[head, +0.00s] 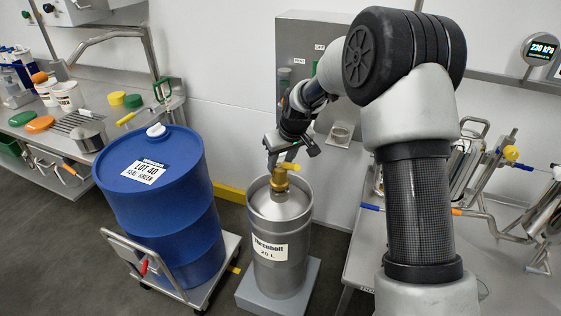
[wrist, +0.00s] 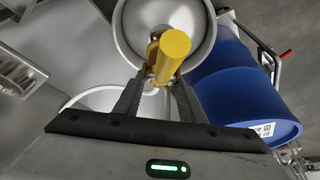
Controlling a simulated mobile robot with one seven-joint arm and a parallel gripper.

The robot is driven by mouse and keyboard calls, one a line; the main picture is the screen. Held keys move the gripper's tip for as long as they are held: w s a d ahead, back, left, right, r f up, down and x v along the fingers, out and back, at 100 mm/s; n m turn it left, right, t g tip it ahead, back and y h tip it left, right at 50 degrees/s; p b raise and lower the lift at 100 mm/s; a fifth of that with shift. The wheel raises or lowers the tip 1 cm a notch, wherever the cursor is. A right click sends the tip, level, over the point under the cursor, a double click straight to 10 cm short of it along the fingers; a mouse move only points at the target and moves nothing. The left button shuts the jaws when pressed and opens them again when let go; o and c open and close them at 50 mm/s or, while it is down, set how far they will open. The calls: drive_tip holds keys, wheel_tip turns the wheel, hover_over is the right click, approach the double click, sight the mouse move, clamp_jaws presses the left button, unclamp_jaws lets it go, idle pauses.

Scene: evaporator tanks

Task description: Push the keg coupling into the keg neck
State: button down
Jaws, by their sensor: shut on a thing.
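The keg (head: 281,262) is a brushed steel cylinder labelled 20 L, standing upright on a low grey block. The brass keg coupling (head: 279,181) with its yellow lever (head: 291,163) stands upright at the keg's top centre, over the neck. My gripper (head: 283,161) comes down from above and is shut on the coupling. In the wrist view my gripper (wrist: 160,80) has its two fingers on either side of the brass coupling (wrist: 153,58); the yellow lever end (wrist: 174,43) points toward the camera. The neck is hidden beneath the coupling, so I cannot tell how deep it sits.
A blue drum (head: 158,215) on a wheeled dolly (head: 150,264) stands close left of the keg. A grey wall cabinet (head: 300,50) is behind. A steel table (head: 365,235) with pipes and valves stands to the right. A cluttered bench (head: 55,165) is at far left.

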drive_tip(key=shift+f, duration=0.1)
drive_tip(key=shift+f+b, duration=1.05)
drive_tip(key=shift+f, duration=0.4)
drive_tip(key=c, duration=1.4)
unclamp_jaws()
drive_tip(key=shift+r, duration=0.1)
drive_tip(key=o, duration=0.4)
drive_tip(key=shift+c, duration=0.2)
drive_tip(key=shift+r+p, duration=2.3)
drive_tip(key=shift+r, duration=1.15)
